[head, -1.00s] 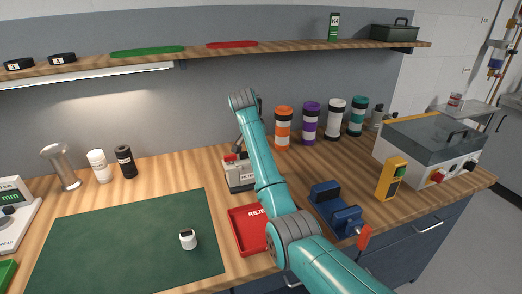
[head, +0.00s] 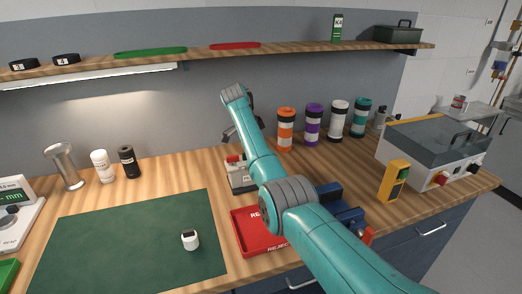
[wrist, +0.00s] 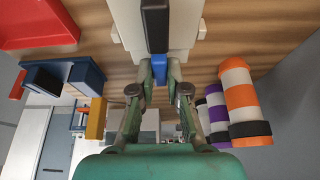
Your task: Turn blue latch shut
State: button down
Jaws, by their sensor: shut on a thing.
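The blue latch (wrist: 159,70) shows in the wrist view at the near end of a pale device (wrist: 184,22) with a black bar (wrist: 156,28) along its middle. My gripper (wrist: 160,76) is at the latch, its two fingers closed in on either side of it. In the head view the small grey device (head: 240,180) with a red part on top stands at the back of the bench, partly behind my arm. The latch is hidden there, and only a dark bit of my gripper (head: 229,134) shows.
A red reject tray (head: 243,240) lies in front of the device. A blue vise (head: 345,210) is partly behind my arm, with a yellow box (head: 393,182) to its right. Several banded cylinders, one orange (head: 285,130), stand right of the gripper. The green mat (head: 120,245) is mostly clear.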

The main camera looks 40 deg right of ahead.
dwell(0.4)
jog(key=c, duration=1.2)
grip_release()
jog(key=shift+o, duration=0.2)
jog(key=shift+r, duration=0.1)
jog(key=v, duration=1.1)
jog(key=shift+r, duration=0.35)
jog(key=shift+w+a, duration=0.2)
